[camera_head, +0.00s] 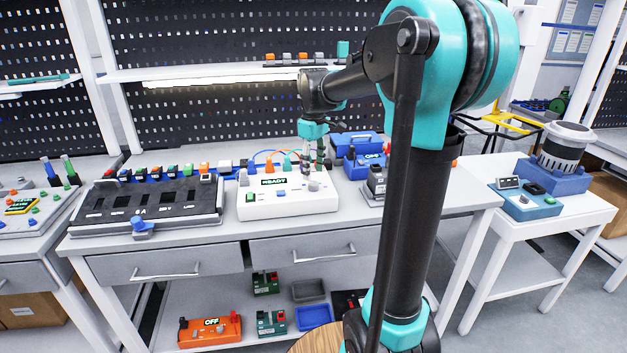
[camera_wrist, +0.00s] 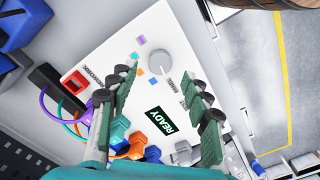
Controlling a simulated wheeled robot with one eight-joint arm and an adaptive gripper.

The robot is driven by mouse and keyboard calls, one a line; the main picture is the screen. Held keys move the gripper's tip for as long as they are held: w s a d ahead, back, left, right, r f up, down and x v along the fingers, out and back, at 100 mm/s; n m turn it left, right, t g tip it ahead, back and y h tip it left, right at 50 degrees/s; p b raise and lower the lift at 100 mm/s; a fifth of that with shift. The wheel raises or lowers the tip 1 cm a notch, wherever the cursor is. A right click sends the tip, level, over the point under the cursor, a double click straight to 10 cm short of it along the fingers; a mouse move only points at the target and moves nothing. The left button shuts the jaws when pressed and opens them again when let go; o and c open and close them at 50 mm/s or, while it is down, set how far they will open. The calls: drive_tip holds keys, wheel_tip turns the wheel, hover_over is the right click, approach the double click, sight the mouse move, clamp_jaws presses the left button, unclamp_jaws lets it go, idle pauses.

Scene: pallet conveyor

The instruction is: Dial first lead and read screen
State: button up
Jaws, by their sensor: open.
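The white instrument box (camera_head: 285,205) stands on the workbench in the head view, and its sloped panel (camera_wrist: 110,62) fills the middle of the wrist view. Its screen (camera_head: 274,181) reads READY, and the screen also shows in the wrist view (camera_wrist: 160,120). A round grey dial knob (camera_wrist: 161,61) has small purple, orange and blue marks beside it. My gripper (camera_wrist: 167,78) is open and empty above the panel, its fingers spread on either side of the screen with the knob beyond their tips. In the head view my gripper (camera_head: 314,166) is over the box's right part. The knob's pointer direction is unclear.
A red switch (camera_wrist: 73,83) sits at the panel's edge. A black slotted tray (camera_head: 150,205) stands left of the box. Blue devices (camera_head: 362,150) stand behind right.

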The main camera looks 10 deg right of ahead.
sight(314, 183)
drive_tip(key=shift+f, duration=2.1)
clamp_jaws()
drive_tip(key=shift+m, duration=0.3)
drive_tip(key=m, duration=0.3)
drive_tip(key=shift+m, duration=2.1)
